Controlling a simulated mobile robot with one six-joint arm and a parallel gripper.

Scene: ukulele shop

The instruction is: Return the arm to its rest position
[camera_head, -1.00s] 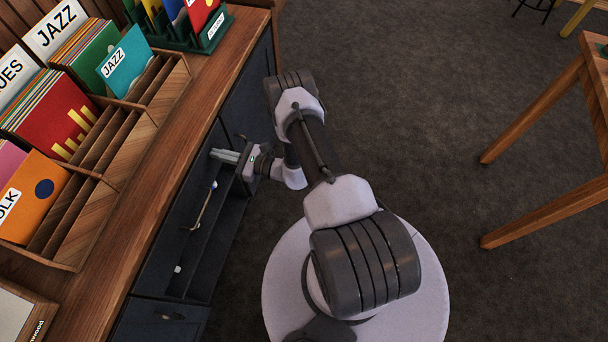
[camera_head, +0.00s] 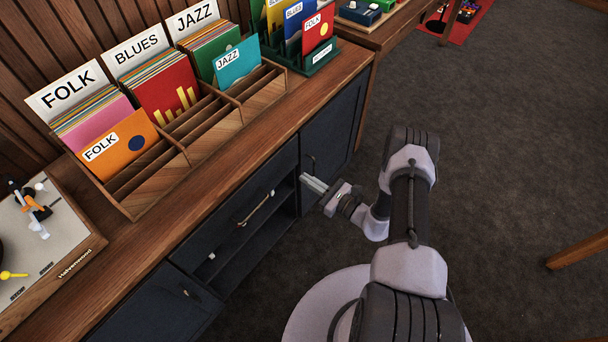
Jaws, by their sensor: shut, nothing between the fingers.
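My gripper (camera_head: 313,184) is at the end of my bent arm, in the middle of the view. Its fingers are together with nothing between them. It points left toward the dark cabinet (camera_head: 335,120), close to its front. I cannot tell whether the fingertips touch the cabinet. My arm stands over my round pale base at the lower right.
A wooden record rack (camera_head: 190,140) with FOLK, BLUES and JAZZ sections stands on the wooden counter (camera_head: 165,235). A green record holder (camera_head: 310,62) is behind it, and a turntable (camera_head: 50,260) is at the left. Dark carpet (camera_head: 500,150) on the right is clear up to a wooden leg (camera_head: 580,250).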

